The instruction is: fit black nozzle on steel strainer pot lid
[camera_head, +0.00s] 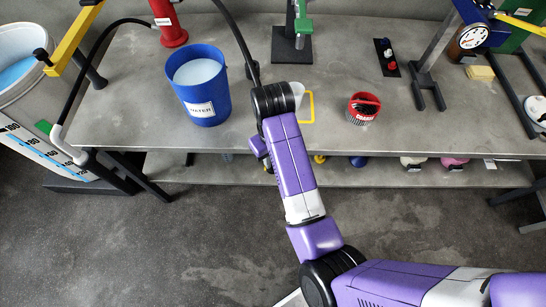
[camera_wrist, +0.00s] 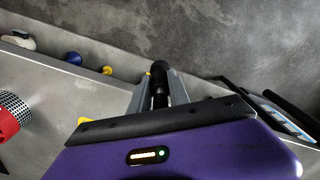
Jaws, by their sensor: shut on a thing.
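My gripper (camera_wrist: 160,88) shows in the wrist view with its two grey fingers shut on a black nozzle (camera_wrist: 159,77). The nozzle is a dark, narrow piece, and its lower part is hidden by my gripper body. In the head view my wrist and arm hide the fingers and the nozzle. In the wrist view a red thing with a perforated steel part (camera_wrist: 14,106) stands at the left edge, apart from my gripper. I cannot tell a steel strainer pot lid for sure.
A blue water bucket (camera_head: 200,87) stands left of my wrist. A yellow square outline (camera_head: 311,107) lies right of my wrist. A black strip (camera_head: 386,57) with small coloured pieces lies behind the red pot. Several small items sit on the lower shelf (camera_head: 300,169). The table's front edge is close.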

